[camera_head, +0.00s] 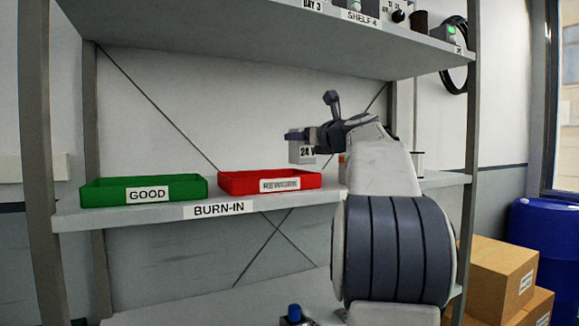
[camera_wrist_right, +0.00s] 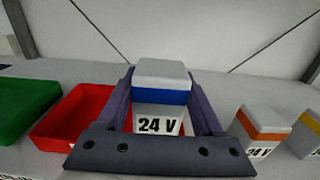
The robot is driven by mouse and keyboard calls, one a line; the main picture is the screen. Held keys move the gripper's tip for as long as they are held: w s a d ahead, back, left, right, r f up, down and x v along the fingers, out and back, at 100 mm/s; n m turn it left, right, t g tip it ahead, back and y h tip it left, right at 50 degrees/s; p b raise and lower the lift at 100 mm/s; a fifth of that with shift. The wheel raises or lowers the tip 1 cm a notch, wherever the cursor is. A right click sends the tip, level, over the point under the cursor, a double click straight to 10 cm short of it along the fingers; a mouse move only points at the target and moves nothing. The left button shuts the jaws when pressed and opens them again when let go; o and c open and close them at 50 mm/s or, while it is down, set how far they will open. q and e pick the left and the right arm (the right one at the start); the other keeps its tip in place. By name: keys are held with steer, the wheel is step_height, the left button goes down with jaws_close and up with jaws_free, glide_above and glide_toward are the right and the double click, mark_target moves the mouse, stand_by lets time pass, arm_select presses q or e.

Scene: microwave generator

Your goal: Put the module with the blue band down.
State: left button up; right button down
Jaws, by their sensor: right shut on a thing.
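My right gripper (camera_wrist_right: 160,98) is shut on the module with the blue band (camera_wrist_right: 160,75), a grey block with a white "24 V" label. In the head view the gripper (camera_head: 312,135) holds this module (camera_head: 301,150) above the burn-in shelf, in front of the red tray's right part. The blue band shows only in the wrist view. The red tray (camera_head: 230,186), labelled rework, and the green tray (camera_head: 102,196), labelled good, stand on the shelf and look empty. The red tray also shows in the wrist view (camera_wrist_right: 60,137). My left gripper is not in view.
Right of the held module, an orange-band module (camera_wrist_right: 262,130) and a yellow-band module (camera_wrist_right: 305,130) stand on the shelf. Bare shelf (camera_wrist_right: 215,90) shows between them and the held module. An upper shelf (camera_head: 270,45) hangs above. My right arm hides part of the burn-in shelf.

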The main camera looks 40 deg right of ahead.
mark_target(293, 160)
steer(key=w+f, duration=0.2)
steer(key=w, duration=0.1)
steer(key=shift+w+a, duration=0.1)
steer(key=shift+w, duration=0.1)
step_height(293, 160, down, 4)
steer(key=b, duration=0.2)
steer(key=shift+b, duration=0.3)
steer(key=shift+c, duration=0.2)
jaws_free()
steer(key=shift+f, duration=0.1)
steer(key=b+v, duration=0.2)
steer(key=v, duration=1)
steer(key=shift+s, duration=0.1)
